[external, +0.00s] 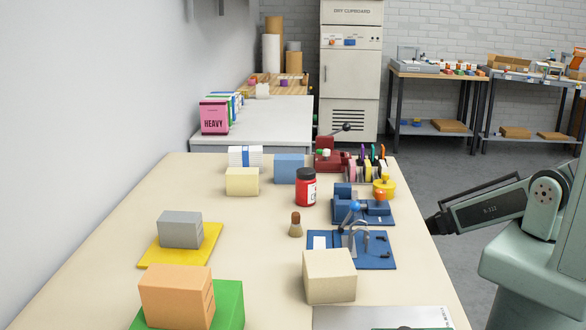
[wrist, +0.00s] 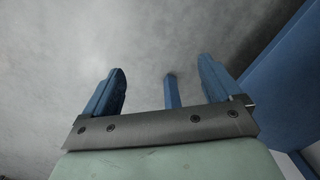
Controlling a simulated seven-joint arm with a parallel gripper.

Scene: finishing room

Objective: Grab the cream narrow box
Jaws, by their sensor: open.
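Two cream-coloured boxes stand on the long table in the external view. A larger cream box (external: 329,277) is near the front right. A smaller pale cream-yellow box (external: 242,182) is farther back, left of a blue box. I cannot tell for certain which one is the narrow one. My gripper (wrist: 162,68) is open and empty in the wrist view, its blue fingers wide apart over a plain grey surface. Neither cream box shows in the wrist view. In the external view my arm is at the right, off the table's edge, and the fingers cannot be made out.
A blue mat (external: 350,262) with a metal fixture lies behind the larger cream box. A grey box (external: 180,230) and orange box (external: 177,297) are left. The table's centre is clear.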

